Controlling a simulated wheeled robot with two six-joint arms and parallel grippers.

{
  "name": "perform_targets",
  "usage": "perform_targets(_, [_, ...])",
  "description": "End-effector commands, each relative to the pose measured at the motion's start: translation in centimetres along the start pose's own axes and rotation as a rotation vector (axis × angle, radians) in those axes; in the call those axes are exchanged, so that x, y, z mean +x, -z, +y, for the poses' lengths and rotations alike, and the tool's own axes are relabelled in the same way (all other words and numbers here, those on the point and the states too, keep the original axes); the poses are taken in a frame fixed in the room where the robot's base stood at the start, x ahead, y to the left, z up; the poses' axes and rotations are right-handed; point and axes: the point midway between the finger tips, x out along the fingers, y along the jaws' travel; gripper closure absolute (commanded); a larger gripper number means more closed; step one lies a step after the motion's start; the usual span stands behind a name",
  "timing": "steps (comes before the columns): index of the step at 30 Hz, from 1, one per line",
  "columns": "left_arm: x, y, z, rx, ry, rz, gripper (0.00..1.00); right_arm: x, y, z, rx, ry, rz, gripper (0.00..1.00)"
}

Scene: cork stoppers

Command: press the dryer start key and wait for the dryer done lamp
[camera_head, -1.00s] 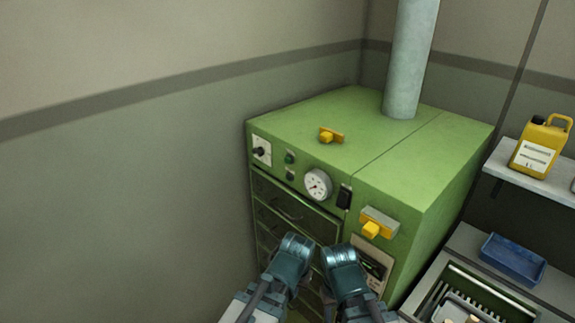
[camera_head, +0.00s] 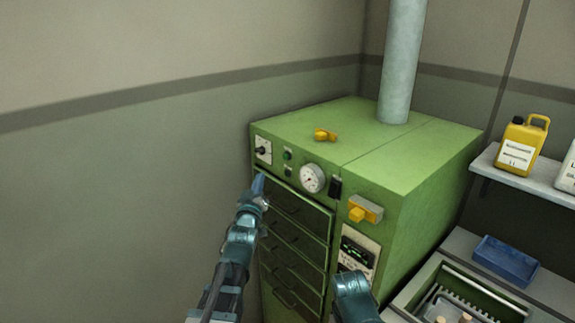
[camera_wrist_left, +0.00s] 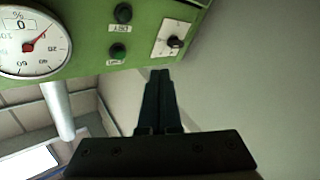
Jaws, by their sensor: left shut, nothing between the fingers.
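The green dryer cabinet (camera_head: 420,180) stands in the corner. Its front has two small round fittings, an upper green one (camera_head: 287,155) and a lower dark one (camera_head: 288,171). In the left wrist view, turned over, the green one (camera_wrist_left: 118,51) and the dark one (camera_wrist_left: 123,13) each have a label too small to read surely. I cannot tell which is the start key or the done lamp; neither looks clearly lit. My left gripper (camera_head: 258,184) is shut and empty, below the knob plate and left of both fittings; contact is unclear. My right gripper (camera_head: 352,285) shows low down, fingers unclear.
Nearby on the front are a knob plate (camera_head: 263,149), a round gauge (camera_head: 312,178), a black switch (camera_head: 335,187) and a yellow latch (camera_head: 365,210). Drawers (camera_head: 300,219) lie below. A grey pipe (camera_head: 402,65) rises from the top. A blue tray (camera_head: 505,260) stands right.

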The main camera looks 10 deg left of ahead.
Motion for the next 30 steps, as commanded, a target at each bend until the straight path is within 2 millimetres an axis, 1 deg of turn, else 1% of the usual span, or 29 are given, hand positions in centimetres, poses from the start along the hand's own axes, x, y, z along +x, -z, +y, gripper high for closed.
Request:
perform_targets(1, [0.2,0.9,-0.3,-0.011,-0.013,0.039,1.00,0.2,0.0,0.0,0.000,0.000,0.000,0.50])
perform_targets(3, [0.3,2.0,-0.5,-0.022,-0.032,0.083,1.00,0.3,0.0,0.0,0.000,0.000,0.000,0.50])
perform_targets(6, [0.3,3.0,-0.6,-0.033,-0.048,0.120,1.00,0.3,0.0,0.0,0.000,0.000,0.000,0.50])
perform_targets(9, [0.2,3.4,-0.6,-0.037,-0.056,0.136,1.00,0.3,0.0,0.0,0.000,0.000,0.000,0.50])
perform_targets(20, [0.4,3.3,-0.5,-0.037,-0.057,0.136,1.00,0.3,0.0,0.0,0.000,0.000,0.000,0.50])
perform_targets(23, [0.9,3.1,-0.1,-0.037,-0.057,0.136,1.00,0.3,0.0,0.0,0.000,0.000,0.000,0.50])
perform_targets(30, [3.2,1.9,1.6,-0.039,-0.058,0.135,1.00,0.3,0.0,0.0,0.000,0.000,0.000,0.50])
